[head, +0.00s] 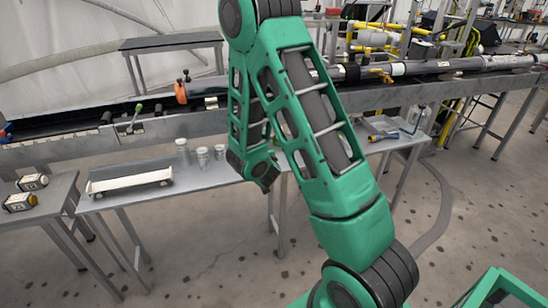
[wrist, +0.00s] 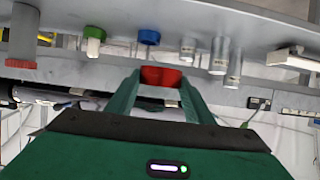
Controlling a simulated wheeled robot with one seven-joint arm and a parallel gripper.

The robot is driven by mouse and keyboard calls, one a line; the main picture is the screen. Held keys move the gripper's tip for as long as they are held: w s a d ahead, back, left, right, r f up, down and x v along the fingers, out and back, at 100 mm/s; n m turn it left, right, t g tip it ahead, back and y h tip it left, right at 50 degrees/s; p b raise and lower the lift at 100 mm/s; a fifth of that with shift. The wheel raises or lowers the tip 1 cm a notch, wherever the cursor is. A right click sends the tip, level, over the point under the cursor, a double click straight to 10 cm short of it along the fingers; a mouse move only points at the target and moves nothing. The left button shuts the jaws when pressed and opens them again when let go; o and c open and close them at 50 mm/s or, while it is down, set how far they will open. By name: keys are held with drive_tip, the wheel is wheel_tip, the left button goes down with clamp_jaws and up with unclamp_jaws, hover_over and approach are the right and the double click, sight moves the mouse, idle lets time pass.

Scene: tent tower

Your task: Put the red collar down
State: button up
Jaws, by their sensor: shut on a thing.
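The red collar (wrist: 160,76) is a short red ring between my fingertips in the wrist view. My gripper (wrist: 162,82) is shut on it. The collar stands clear of the row of containers behind it, as far as this view shows; its height above the table cannot be told. In the head view my green arm reaches over the grey table (head: 205,178), and the wrist end hangs at its right part. The collar and fingertips are hidden there.
The wrist view is upside down. It shows a grey cylinder with a red end (wrist: 22,40), a green-capped piece (wrist: 95,35), a blue-capped piece (wrist: 148,38) and metal canisters (wrist: 218,55). A white tray (head: 130,179) stands at the table's left.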

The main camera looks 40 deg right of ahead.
drive_tip(key=w+d+f, duration=0.1)
drive_tip(key=d+f, duration=0.1)
drive_tip(key=d, duration=0.1)
drive_tip(key=w+d+f, duration=0.2)
drive_tip(key=d, duration=0.2)
drive_tip(key=w+d+f, duration=0.1)
drive_tip(key=d+f, duration=0.2)
drive_tip(key=shift+w+d, duration=0.2)
drive_tip(key=shift+d, duration=0.2)
drive_tip(key=shift+f, duration=1.95)
drive_tip(key=o, duration=1.1)
drive_tip(key=shift+c, duration=0.2)
drive_tip(key=v, duration=1.1)
drive_tip(key=shift+s+a, duration=0.25)
drive_tip(key=shift+s, duration=0.05)
drive_tip(key=shift+r, duration=0.2)
